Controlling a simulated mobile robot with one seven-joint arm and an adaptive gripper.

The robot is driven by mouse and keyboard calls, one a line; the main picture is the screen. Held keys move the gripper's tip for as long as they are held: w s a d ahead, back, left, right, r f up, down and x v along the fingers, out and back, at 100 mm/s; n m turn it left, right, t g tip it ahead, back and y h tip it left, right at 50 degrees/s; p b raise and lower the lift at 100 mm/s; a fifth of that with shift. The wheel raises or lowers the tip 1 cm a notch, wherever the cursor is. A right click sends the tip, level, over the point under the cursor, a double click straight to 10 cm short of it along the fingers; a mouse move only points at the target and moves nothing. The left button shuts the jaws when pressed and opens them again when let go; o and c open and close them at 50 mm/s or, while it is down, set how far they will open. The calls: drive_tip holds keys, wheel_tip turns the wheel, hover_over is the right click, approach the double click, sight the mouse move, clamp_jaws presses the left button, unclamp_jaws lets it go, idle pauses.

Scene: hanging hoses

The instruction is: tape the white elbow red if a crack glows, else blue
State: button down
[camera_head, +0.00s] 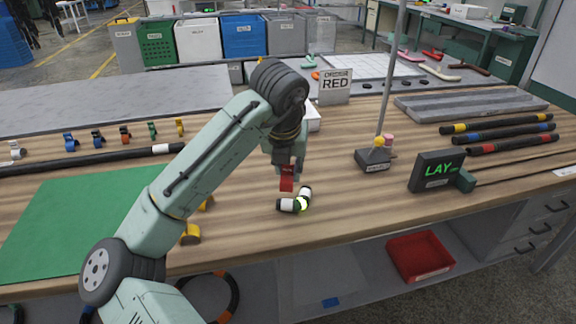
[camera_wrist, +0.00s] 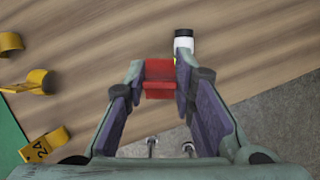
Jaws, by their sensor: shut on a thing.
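The white elbow (camera_head: 287,204) lies on the wooden table near its front edge, with dark bands on its arms. A yellow-green glow shows at its bend. In the wrist view, part of the elbow (camera_wrist: 184,44) shows just beyond the right finger, the rest hidden behind that finger. My gripper (camera_head: 287,172) is shut on a red block-like piece (camera_head: 287,184), perhaps the red tape, just above and behind the elbow. The red piece (camera_wrist: 159,78) sits between the fingertips in the wrist view. I cannot tell whether it touches the elbow.
A sign reading ORDER RED (camera_head: 335,86) stands at the back. A dark display reading LAY (camera_head: 437,171) and a lamp-post base (camera_head: 373,160) stand to the right. A green mat (camera_head: 70,225) lies at left; yellow pieces (camera_head: 190,235) lie near my arm.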

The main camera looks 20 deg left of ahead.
sight(289, 201)
drive_tip(key=shift+w+f, duration=0.1)
drive_tip(key=shift+f, duration=0.1)
drive_tip(key=shift+f+b, duration=1.35)
drive_tip(key=shift+f, duration=0.45)
drive_tip(key=shift+f, duration=0.25)
drive_tip(key=shift+f+b, duration=0.75)
drive_tip(key=shift+f, duration=0.15)
drive_tip(key=shift+f, duration=0.35)
